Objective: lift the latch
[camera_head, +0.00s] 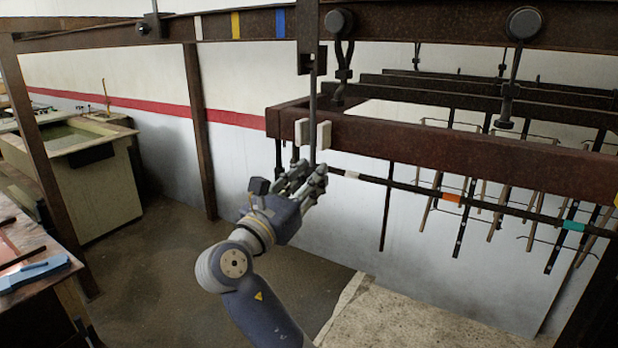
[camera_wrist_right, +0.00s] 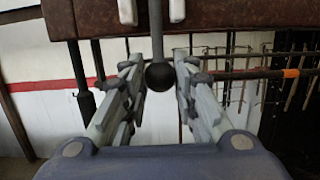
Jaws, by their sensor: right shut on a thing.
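The latch is a thin grey upright rod (camera_head: 313,90) that hangs from a dark bracket (camera_head: 311,62) on the overhead rail. It passes between two white blocks on the front of a brown rack beam. In the right wrist view its lower end is a black ball (camera_wrist_right: 160,77). My right gripper (camera_head: 311,172) is at the rod's lower end, just under the beam. In the wrist view its fingers (camera_wrist_right: 159,66) stand on both sides of the ball and are shut on the latch's lower end. Exact finger contact is hard to see. My left gripper is out of view.
The brown rack beam (camera_head: 450,155) runs right from the latch, with a dark bar (camera_head: 405,186) and hanging rods below it. A brown post (camera_head: 200,130) and a tank (camera_head: 85,180) stand left. A bench with a blue tool (camera_head: 35,272) is at lower left.

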